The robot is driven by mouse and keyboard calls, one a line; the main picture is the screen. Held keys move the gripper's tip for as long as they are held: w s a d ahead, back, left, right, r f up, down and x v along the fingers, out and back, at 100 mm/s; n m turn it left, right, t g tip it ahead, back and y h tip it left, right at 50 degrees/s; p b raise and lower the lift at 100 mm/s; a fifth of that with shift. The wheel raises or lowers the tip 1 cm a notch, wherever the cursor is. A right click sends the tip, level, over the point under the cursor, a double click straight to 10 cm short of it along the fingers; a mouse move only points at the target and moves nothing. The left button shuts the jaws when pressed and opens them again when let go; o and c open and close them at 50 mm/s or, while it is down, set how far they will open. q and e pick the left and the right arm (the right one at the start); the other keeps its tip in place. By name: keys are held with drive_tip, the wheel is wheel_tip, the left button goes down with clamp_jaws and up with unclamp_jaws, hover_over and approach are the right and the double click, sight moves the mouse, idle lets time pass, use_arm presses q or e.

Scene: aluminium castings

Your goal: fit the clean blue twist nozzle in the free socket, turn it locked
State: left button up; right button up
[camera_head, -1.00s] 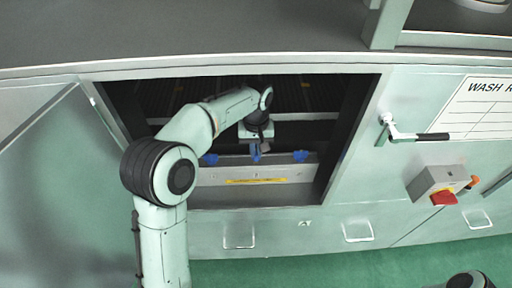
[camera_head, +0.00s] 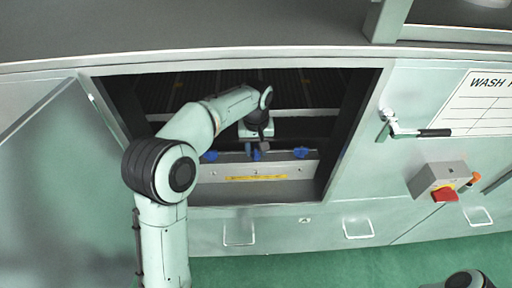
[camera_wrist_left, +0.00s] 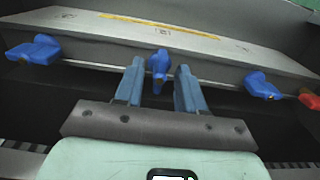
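My left gripper (camera_head: 256,151) reaches into the open cabinet bay. In the left wrist view its two blue-grey fingers (camera_wrist_left: 160,72) are apart, one on each side of the middle blue nozzle (camera_wrist_left: 159,62). A gap shows between each finger and the nozzle, which sits at the edge of a grey metal bar (camera_wrist_left: 205,62). Another blue nozzle (camera_wrist_left: 36,50) sits on the left of the bar and one more (camera_wrist_left: 262,86) on the right. Which one is clean, and any free socket, I cannot tell. My right gripper is not in view.
A red piece (camera_wrist_left: 309,99) shows at the right edge of the wrist view. The bay's frame (camera_head: 350,140) closes in the right side. An open door (camera_head: 50,160) stands at left. A lever handle (camera_head: 415,132) and a red switch (camera_head: 445,194) stick out at right.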

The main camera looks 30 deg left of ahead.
sight(256, 150)
use_arm(q)
wheel_tip(256, 150, up, 7)
drive_tip(key=shift+r+p, duration=0.15)
drive_tip(key=shift+p, duration=0.4)
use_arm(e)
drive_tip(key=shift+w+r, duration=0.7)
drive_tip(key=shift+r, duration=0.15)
